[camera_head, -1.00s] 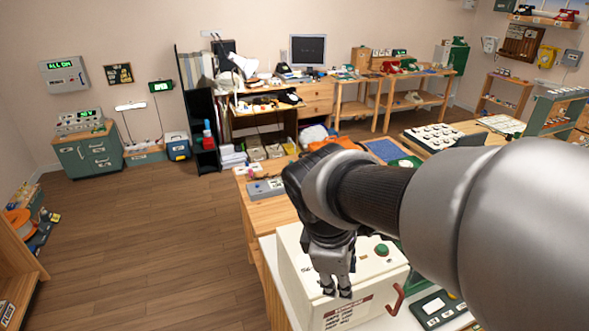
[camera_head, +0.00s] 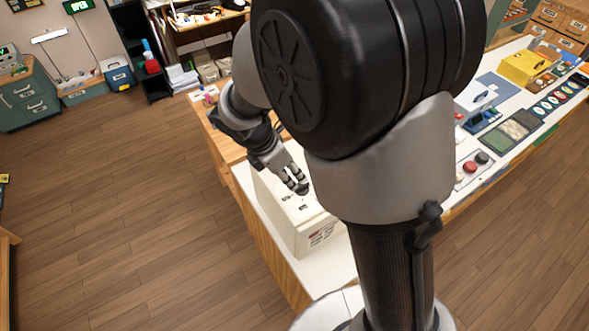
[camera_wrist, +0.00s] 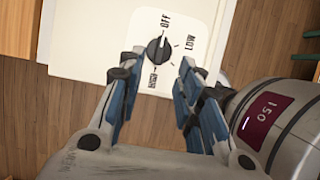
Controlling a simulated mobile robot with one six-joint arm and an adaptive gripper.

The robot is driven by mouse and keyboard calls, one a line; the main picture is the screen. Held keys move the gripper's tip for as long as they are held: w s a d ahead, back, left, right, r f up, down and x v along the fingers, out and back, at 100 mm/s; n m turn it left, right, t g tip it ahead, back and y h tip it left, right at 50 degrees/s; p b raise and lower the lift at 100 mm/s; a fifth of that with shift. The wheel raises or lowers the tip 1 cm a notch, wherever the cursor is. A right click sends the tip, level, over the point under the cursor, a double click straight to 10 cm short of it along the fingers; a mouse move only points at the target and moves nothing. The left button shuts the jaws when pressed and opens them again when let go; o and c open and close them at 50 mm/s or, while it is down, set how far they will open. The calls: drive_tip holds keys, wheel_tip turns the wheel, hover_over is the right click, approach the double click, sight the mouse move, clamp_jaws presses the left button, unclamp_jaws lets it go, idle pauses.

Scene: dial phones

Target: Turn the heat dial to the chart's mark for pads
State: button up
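The heat dial is a black knob (camera_wrist: 158,50) on a white plate marked OFF, LOW and HIGH, on a cream box (camera_wrist: 95,35). Its white pointer line appears to face OFF. In the wrist view my gripper (camera_wrist: 156,70) is open, its blue-padded fingers apart on either side of the area just below the knob; I cannot tell whether they touch it. In the head view my gripper (camera_head: 298,188) is over the top of the cream box (camera_head: 285,222). A printed label with a red heading (camera_head: 322,232) is on the box's front; its text is too small to read.
The box stands on a white-topped bench (camera_head: 262,205). To the right, my arm hides part of the bench; beyond it lie red and black buttons (camera_head: 471,166), panels and a yellow box (camera_head: 525,66). Open wooden floor (camera_head: 130,190) lies to the left.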

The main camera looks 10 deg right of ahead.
sight(301, 185)
drive_tip(key=b+x, duration=0.1)
drive_tip(key=x, duration=0.6)
drive_tip(key=shift+c, duration=0.5)
clamp_jaws()
